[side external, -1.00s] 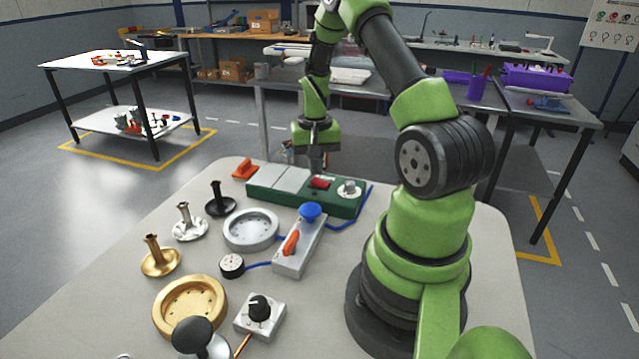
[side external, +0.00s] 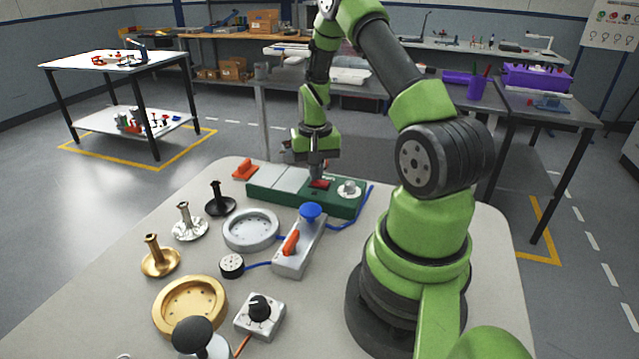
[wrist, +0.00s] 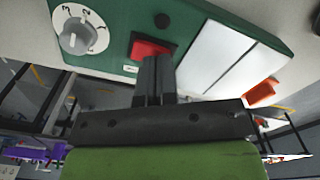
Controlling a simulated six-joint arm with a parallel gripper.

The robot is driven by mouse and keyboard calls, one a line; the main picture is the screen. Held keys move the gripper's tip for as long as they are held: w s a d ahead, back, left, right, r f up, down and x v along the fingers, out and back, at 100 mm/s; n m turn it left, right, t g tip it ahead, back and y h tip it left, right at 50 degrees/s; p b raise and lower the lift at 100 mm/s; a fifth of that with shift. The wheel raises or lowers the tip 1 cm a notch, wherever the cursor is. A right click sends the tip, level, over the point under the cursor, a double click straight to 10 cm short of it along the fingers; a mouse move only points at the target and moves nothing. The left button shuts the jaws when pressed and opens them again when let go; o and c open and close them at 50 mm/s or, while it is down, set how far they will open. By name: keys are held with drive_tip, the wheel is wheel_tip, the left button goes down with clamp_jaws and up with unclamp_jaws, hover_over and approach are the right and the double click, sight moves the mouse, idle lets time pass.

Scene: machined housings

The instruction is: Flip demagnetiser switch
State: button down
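The demagnetiser is a long green box (side external: 262,198) at the back of the table, with pale plates on its left. Its red rocker switch (side external: 319,184) sits right of the plates; it also shows in the wrist view (wrist: 150,47). A white dial (wrist: 77,33) with numbers is beside the switch. My gripper (side external: 317,176) points down just above the switch. In the wrist view its fingers (wrist: 155,62) are together with nothing between them, and they cover part of the red switch. I cannot tell whether the tips touch it.
A grey box (side external: 300,247) with an orange lever and blue knob stands in front of the demagnetiser. Round housings (side external: 250,230), flanged posts (side external: 219,203) and a black-knob box (side external: 260,316) lie left and front. An orange part (side external: 244,170) lies by the box's left end.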

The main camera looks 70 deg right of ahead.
drive_tip(key=shift+f, duration=0.25)
drive_tip(key=shift+r, duration=3.5)
drive_tip(key=w+a+r+n+t, duration=0.2)
drive_tip(key=w+a+r, duration=0.1)
drive_tip(key=a+r, duration=0.55)
drive_tip(key=s+a+r+n+t+y, duration=0.1)
drive_tip(key=s+a+r+n+t, duration=0.1)
drive_tip(key=s+a+r, duration=0.3)
drive_tip(key=s+a+r+n+t+y, duration=0.1)
drive_tip(key=s+a+r+n+t, duration=0.2)
drive_tip(key=a, duration=0.9)
drive_tip(key=s+r+n, duration=0.1)
drive_tip(key=s+r, duration=0.2)
drive_tip(key=shift+s+a, duration=0.25)
drive_tip(key=shift+a, duration=0.15)
